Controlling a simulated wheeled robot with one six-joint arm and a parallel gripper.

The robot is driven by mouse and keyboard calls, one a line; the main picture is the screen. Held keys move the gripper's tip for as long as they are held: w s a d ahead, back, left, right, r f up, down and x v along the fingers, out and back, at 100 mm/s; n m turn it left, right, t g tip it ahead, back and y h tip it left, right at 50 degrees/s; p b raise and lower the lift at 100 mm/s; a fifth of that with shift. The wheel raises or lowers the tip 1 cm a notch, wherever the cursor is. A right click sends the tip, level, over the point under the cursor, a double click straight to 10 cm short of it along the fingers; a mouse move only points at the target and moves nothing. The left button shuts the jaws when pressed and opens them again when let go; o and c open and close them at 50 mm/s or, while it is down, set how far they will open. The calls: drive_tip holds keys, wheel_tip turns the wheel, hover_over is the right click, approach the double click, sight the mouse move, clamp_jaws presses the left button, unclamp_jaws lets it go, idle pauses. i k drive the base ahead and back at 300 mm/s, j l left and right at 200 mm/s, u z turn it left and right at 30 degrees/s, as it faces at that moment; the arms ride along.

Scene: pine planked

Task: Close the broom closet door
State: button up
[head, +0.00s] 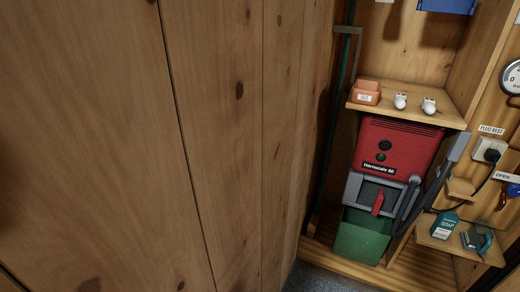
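A large pine-planked panel (215,150) fills the left half of the head view, very close to the camera. It looks like the broom closet door standing open, but I cannot tell for sure that it is the door and not a wall. No handle or hinge shows on it. To its right is an open pine space with a shelf (410,108), a dark green pole (338,120) and a red machine labelled "Hornsgate 60" (396,148). My gripper is not in view.
A green bin (362,236) stands under the machine. A grey bar (452,158) slants beside it. A small orange box (366,92) and two white items sit on the shelf. A lower shelf (462,244) holds a green soap box (445,225). A socket (489,150) and gauge are at right.

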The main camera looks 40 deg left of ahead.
sight(146, 145)
drive_tip(key=k+z, duration=0.4)
drive_tip(key=k+l+z, duration=0.1)
drive_tip(key=k+z, duration=0.3)
drive_tip(key=k+j+z, duration=0.15)
drive_tip(key=k, duration=0.6)
drive_tip(key=k+u, duration=0.1)
drive_tip(key=u, duration=0.3)
drive_tip(key=k+j+u, duration=0.1)
drive_tip(key=u, duration=0.7)
drive_tip(key=k+j+u, duration=0.1)
drive_tip(key=u, duration=0.3)
drive_tip(key=k+j, duration=0.3)
drive_tip(key=k, duration=0.15)
